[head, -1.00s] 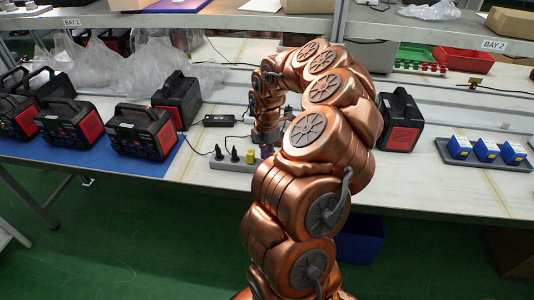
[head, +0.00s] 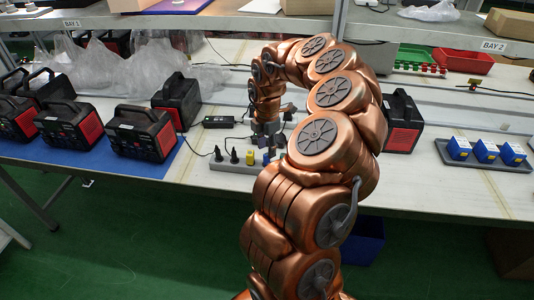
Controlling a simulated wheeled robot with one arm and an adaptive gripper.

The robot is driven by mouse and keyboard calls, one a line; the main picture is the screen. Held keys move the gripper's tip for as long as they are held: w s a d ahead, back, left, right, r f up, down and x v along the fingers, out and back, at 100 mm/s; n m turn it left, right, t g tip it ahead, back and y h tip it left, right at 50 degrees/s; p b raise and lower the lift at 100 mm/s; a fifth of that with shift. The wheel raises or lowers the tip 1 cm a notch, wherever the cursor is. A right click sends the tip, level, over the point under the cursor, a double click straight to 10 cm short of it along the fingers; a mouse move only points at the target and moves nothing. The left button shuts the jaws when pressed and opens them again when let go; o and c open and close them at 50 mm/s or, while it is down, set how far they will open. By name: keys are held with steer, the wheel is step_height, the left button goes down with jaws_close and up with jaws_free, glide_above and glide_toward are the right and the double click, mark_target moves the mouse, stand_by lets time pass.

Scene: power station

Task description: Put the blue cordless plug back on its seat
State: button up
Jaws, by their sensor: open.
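A grey power strip (head: 222,166) lies on the bench near its front edge, running behind my arm on the right. Two black plugs (head: 233,155) and a yellow plug (head: 250,157) stand upright on it. A small blue piece, seemingly the blue cordless plug (head: 266,158), shows beside the yellow plug, just below my gripper. I cannot tell whether it is fully seated. My gripper (head: 268,142) points down over the strip's right part. It is open, but its fingers are small and partly hidden, and contact with the blue piece is unclear.
Black-and-red power stations (head: 143,132) stand on a blue mat at left; another (head: 403,122) stands right of my arm. A grey tray (head: 484,164) at right holds three blue units. A black adapter (head: 218,121) and cables lie behind the strip. The bench front is clear.

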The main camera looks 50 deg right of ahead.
step_height(320, 180, up, 8)
stand_by(0.4)
steer(key=shift+r, duration=0.1)
